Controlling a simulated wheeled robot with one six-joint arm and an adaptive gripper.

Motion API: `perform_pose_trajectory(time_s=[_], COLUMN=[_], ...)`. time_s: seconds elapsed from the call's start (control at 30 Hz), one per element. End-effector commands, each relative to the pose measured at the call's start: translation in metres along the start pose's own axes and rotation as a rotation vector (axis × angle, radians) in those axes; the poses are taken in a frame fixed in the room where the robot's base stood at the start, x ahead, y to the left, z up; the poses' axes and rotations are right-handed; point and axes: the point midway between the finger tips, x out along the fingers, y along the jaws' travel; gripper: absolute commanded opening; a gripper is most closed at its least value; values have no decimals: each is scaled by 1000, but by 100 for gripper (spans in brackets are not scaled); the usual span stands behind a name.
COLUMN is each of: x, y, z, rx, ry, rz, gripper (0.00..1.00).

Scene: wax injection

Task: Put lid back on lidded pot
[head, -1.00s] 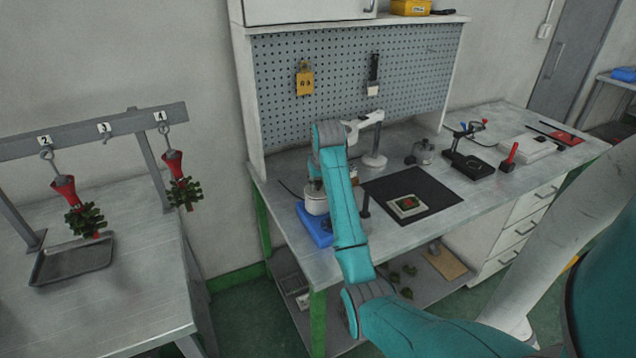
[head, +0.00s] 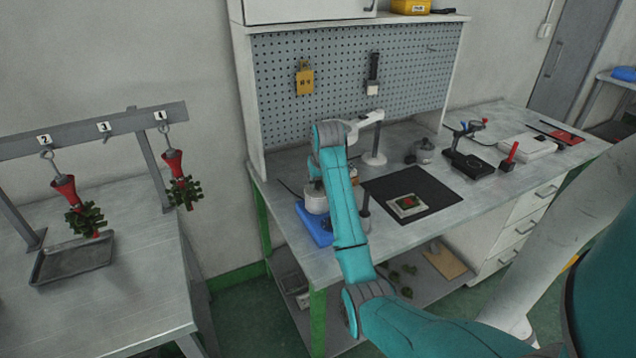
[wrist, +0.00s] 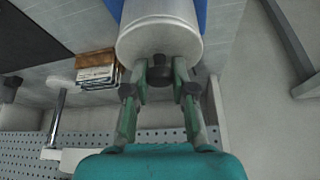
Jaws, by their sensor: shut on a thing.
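The pale pot (head: 316,204) stands on a blue base (head: 313,226) at the left end of the workbench, partly behind my arm. In the wrist view the pale lid (wrist: 160,42) shows at the pot's mouth, with a dark knob (wrist: 158,72). My gripper (wrist: 159,74) is shut on that knob, one green finger on each side. The lid looks in line with the pot, and I see no clear gap between them. I cannot tell if it is fully seated. My arm hides most of the gripper in the head view.
A black mat (head: 434,190) with a small square mould (head: 407,206) lies right of my arm. A white lamp-like stand (head: 374,158) is behind it. The pegboard (head: 340,80) rises at the back. A side table with a tray (head: 72,262) stands left.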

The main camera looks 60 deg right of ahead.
Motion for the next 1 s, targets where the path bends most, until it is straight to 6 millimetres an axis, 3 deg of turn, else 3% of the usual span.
perform_pose_trajectory(time_s=[0.27,0.3,0.4,0.63,0.73,1.0], x=[0,0,0,0,0,0], y=[0,0,0,0,0,0], z=[0,0,0,0,0,0], rx=[0,0,0,0,0,0], ry=[0,0,0,0,0,0], rz=[0,0,0,0,0,0], gripper=[0,30,54,56,79,79])
